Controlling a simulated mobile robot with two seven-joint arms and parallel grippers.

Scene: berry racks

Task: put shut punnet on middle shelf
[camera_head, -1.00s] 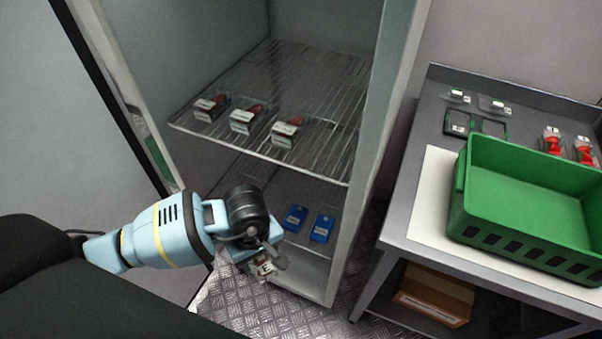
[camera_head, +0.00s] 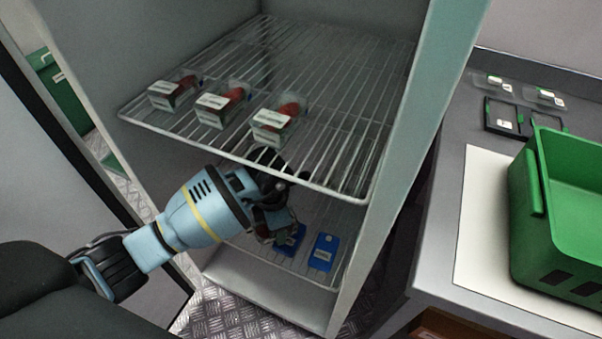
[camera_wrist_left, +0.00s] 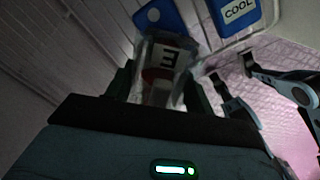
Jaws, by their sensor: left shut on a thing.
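My left gripper (camera_head: 272,222) is inside the open cabinet, below the upper wire shelf in view and above the lower shelf with the blue packs. In the left wrist view it is shut on a clear punnet (camera_wrist_left: 164,62) with a white label and something red inside. In the head view the punnet is mostly hidden by the gripper. The upper wire shelf (camera_head: 330,160) bears three labelled punnets in a row near its front: left (camera_head: 174,91), middle (camera_head: 222,105) and right (camera_head: 277,121). The lower shelf (camera_head: 333,285) lies beneath. My right gripper is not in view.
Two blue cool packs (camera_head: 323,252) lie on the lower shelf, close to my gripper. The cabinet's right wall (camera_head: 405,120) stands beside the shelves. A green crate (camera_head: 528,200) is on the table at right. The upper shelf is free behind and right of its punnets.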

